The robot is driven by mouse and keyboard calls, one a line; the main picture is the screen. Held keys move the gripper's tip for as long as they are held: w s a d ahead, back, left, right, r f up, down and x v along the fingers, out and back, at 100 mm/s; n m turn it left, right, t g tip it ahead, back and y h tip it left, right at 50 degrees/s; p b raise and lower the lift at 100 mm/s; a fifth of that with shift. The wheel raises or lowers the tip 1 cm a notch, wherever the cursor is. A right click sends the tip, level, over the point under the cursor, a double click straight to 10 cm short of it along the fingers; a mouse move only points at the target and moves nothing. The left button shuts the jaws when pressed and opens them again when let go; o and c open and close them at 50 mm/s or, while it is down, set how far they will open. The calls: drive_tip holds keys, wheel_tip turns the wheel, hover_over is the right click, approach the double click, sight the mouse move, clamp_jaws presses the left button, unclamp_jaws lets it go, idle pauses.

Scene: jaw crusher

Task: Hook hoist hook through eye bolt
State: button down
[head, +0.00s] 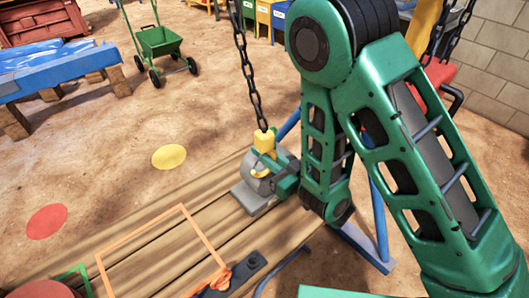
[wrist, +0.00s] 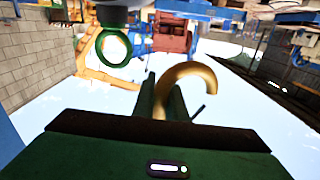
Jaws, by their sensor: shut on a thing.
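The yellow hoist hook block (head: 264,142) hangs on a dark chain (head: 246,75) in the head view. In the wrist view the golden hook (wrist: 203,78) curves up and to the right from between the two dark fingers of my gripper (wrist: 163,95), which is shut on it. In the head view my gripper (head: 283,180) is low, beside the block, and its fingertips are hard to make out. A dark green ring (wrist: 102,58), apparently the eye bolt, shows in the wrist view to the left of the hook. The ring and the hook look apart.
A grey block (head: 256,203) stands on wooden planks (head: 150,225) near my gripper. An orange frame outline (head: 190,222) and a dark bar (head: 240,275) lie in front. A green cart (head: 160,42) and a blue-covered table (head: 55,72) stand farther back. Sandy floor lies between.

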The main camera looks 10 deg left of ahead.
drive_tip(key=shift+r, duration=0.35)
drive_tip(key=shift+f, duration=0.15)
drive_tip(key=shift+f, duration=0.9)
drive_tip(key=c, duration=1.7)
unclamp_jaws()
